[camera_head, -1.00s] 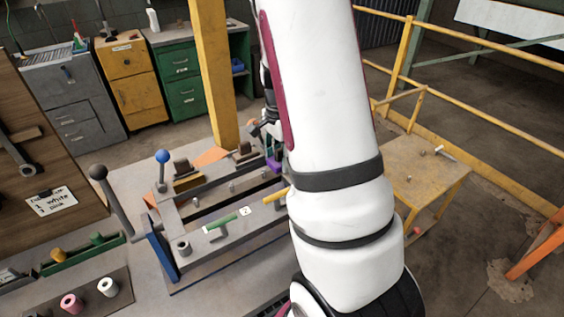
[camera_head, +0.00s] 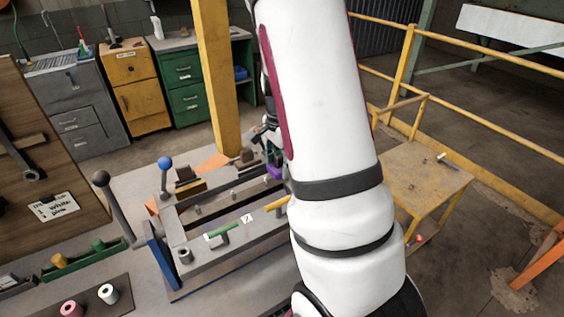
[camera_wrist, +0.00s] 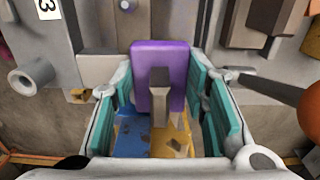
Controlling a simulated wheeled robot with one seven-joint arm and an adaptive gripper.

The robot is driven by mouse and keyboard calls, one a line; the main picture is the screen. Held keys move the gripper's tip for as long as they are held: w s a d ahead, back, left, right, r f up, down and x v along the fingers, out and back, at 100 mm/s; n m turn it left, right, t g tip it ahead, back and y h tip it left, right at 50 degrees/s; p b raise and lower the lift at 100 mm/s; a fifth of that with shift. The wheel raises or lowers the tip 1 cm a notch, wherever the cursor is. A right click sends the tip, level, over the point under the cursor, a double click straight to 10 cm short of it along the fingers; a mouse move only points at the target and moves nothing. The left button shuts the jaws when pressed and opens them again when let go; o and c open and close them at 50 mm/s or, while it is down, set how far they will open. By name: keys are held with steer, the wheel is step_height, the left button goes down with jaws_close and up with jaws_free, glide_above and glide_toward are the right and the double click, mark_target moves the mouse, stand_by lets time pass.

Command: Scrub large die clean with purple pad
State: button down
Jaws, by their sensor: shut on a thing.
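The purple pad (camera_wrist: 143,62) sits between the teal-lined fingers of my gripper (camera_wrist: 164,78) in the wrist view, with a grey handle standing in front of its face. My gripper is shut on the pad. In the head view only a little of the purple pad (camera_head: 275,172) shows beside my arm, over the far right of the metal frame. A brown block (camera_wrist: 255,22) lies at the upper right of the wrist view, apart from the pad. I cannot tell which block is the large die. The pad's far side and any contact there are hidden.
The metal frame (camera_head: 215,254) carries a green handle (camera_head: 222,232), a yellow handle (camera_head: 277,203) and a blue-knobbed lever (camera_head: 165,163). A dark-knobbed lever (camera_head: 101,179) stands at left. A yellow post (camera_head: 216,75) rises behind. A yellow table (camera_head: 428,178) stands right.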

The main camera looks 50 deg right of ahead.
steer(key=shift+s+a+f+p, duration=0.15)
steer(key=shift+s+p, duration=0.1)
steer(key=shift+s, duration=0.45)
steer(key=shift+s+a+r+p, duration=0.1)
steer(key=shift+s+a+p, duration=0.15)
steer(key=shift+s, duration=0.4)
steer(key=shift+s+a+f+p, duration=0.1)
steer(key=shift+s+p, duration=0.15)
steer(key=shift+s, duration=0.45)
steer(key=shift+s+a+p, duration=0.2)
steer(key=shift+s+p, duration=0.15)
steer(key=shift+s, duration=0.35)
steer(key=shift+s+a+p, duration=0.15)
steer(key=shift+s+p, duration=0.15)
steer(key=shift+s, duration=0.4)
steer(key=shift+w, duration=0.1)
steer(key=shift+r+p, duration=1.55)
steer(key=shift+r, duration=1.65)
steer(key=shift+r+p, duration=0.6)
steer(key=shift+r, duration=0.85)
